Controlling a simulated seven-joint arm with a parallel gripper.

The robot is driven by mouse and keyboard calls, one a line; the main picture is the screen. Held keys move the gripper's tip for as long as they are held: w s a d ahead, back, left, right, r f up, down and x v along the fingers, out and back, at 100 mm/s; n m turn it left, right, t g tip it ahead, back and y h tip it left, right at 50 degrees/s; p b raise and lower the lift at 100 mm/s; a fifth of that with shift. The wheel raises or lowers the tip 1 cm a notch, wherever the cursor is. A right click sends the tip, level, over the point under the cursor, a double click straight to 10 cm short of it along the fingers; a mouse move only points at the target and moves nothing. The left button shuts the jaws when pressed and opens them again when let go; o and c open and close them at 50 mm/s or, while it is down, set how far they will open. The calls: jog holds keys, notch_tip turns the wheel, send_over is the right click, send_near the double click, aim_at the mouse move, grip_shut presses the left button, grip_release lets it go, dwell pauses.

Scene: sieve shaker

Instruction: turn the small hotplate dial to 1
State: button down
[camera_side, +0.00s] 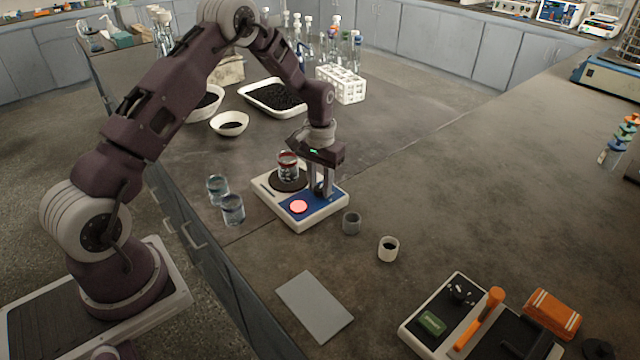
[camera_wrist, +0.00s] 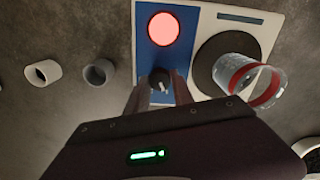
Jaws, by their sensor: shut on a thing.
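The small hotplate (camera_side: 299,217) stands on the bench with a white body and a blue control panel. It also shows in the wrist view (camera_wrist: 142,98). Its dial (camera_wrist: 160,80) is a dark knob with a light pointer mark, on the blue panel. My gripper (camera_wrist: 160,88) points down over the panel, with its fingers on both sides of the dial, shut on it. In the side view my gripper (camera_side: 321,190) hides most of the dial. A glowing red disc (camera_side: 298,207) is beside the dial. I cannot read any numbers around the dial.
A glass beaker (camera_side: 288,165) with a red band stands on the hotplate's dark round plate, close to my gripper. Two glass beakers (camera_side: 232,209) stand to the left. Two small cups (camera_side: 388,248) stand to the right. The bench further right is largely clear.

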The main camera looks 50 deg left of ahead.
aim_at(320, 188)
jog(key=c, duration=1.1)
grip_release()
notch_tip(320, 188, up, 7)
jog(key=shift+r, duration=0.1)
jog(key=s+d+r+t, duration=0.1)
jog(key=s+d+r, duration=0.2)
jog(key=r, duration=0.3)
jog(key=s+d+r+m+t, duration=0.1)
jog(key=s+d+r, duration=0.1)
jog(key=s+r, duration=0.25)
jog(key=s+d+r, duration=0.2)
jog(key=d+r, duration=0.1)
jog(key=r, duration=0.4)
jog(key=s+d+r+m+t, duration=0.1)
jog(key=s+d, duration=0.2)
jog(key=s, duration=0.7)
jog(key=s+d+r+m+t, duration=0.1)
jog(key=s+d+r+t, duration=0.1)
jog(key=s, duration=0.9)
jog(key=shift+s+d+t, duration=0.3)
jog(key=shift+d, duration=0.1)
